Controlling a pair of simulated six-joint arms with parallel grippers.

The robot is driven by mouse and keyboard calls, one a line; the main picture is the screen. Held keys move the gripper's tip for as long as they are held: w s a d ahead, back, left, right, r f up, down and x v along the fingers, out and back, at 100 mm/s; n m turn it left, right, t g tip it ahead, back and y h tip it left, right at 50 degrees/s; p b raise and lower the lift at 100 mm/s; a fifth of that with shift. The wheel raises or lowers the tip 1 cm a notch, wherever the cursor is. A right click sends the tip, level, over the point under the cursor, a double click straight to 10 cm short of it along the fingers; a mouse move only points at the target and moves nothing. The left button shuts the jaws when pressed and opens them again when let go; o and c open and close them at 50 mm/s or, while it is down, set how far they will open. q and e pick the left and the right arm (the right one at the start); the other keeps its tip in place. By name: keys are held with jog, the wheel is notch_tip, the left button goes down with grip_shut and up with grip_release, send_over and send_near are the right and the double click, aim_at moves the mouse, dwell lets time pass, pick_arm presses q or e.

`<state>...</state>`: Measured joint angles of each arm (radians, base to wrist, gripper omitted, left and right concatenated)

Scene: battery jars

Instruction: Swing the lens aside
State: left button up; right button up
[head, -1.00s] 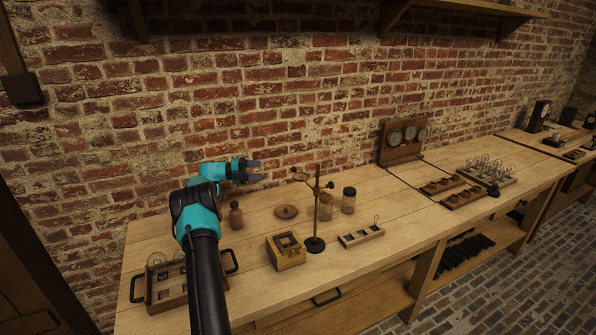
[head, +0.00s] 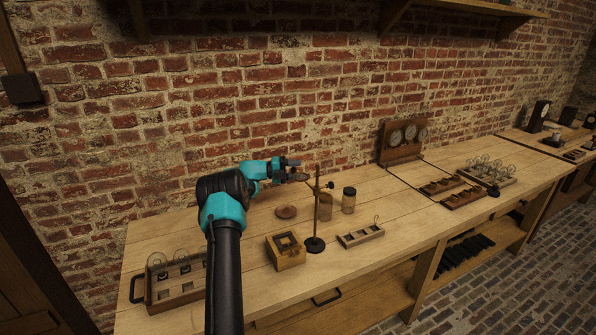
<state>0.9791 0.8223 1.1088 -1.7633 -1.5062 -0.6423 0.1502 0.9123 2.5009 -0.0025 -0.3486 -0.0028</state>
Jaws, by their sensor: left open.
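A stand (head: 316,215) with a dark round base and a brass upright is on the bench. The small lens (head: 302,177) sits on a side arm to the left of the upright, near its top. My left gripper (head: 298,171) is open right at the lens. The fingers partly cover the lens, and I cannot tell whether they touch it. My right gripper is out of view.
Two jars (head: 349,200) stand right behind the stand. A round lid (head: 286,212) lies left.

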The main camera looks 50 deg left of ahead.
pick_arm(q)
jog(key=shift+w+d, duration=0.3)
jog(key=shift+w, duration=0.1)
grip_shut()
dwell(0.4)
